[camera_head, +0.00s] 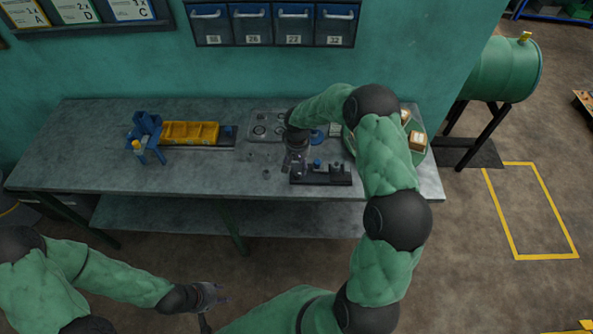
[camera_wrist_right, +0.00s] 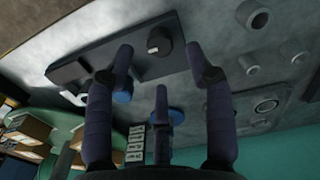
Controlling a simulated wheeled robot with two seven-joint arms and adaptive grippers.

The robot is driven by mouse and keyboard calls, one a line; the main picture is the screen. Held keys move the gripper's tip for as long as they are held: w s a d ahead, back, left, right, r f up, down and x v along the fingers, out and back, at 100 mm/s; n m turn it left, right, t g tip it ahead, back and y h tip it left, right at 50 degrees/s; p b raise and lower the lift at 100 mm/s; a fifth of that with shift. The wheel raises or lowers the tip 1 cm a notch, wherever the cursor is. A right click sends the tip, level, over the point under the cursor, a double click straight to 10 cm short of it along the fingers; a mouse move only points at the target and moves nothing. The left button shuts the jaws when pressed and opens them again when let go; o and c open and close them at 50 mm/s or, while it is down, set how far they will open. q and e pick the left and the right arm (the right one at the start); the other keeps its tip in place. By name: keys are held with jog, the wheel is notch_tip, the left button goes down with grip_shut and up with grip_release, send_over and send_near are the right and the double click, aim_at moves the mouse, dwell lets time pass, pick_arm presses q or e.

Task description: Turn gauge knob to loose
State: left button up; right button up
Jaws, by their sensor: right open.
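A dark gauge block (camera_head: 322,174) lies on the workbench (camera_head: 200,178), with a small blue part on it. In the right wrist view the block (camera_wrist_right: 110,62) carries a round black knob (camera_wrist_right: 158,42) with a pale mark. I cannot read its setting. My right gripper (camera_head: 291,168) is over the bench at the block's left end. In its wrist view the fingers (camera_wrist_right: 160,62) are spread, with the knob framed between their tips and nothing gripped. Whether they touch it I cannot tell. My left gripper (camera_head: 214,297) hangs in front of the bench, its fingers apart and empty.
A grey plate with round dials (camera_head: 267,126) lies behind my right gripper. A yellow bin (camera_head: 188,133) and a blue stand (camera_head: 146,134) are at the left. A green round tray (camera_head: 420,155) with boxes is at the right, partly behind my right arm.

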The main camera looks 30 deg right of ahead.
aim_at(297, 173)
jog(key=shift+f, duration=2.35)
grip_shut()
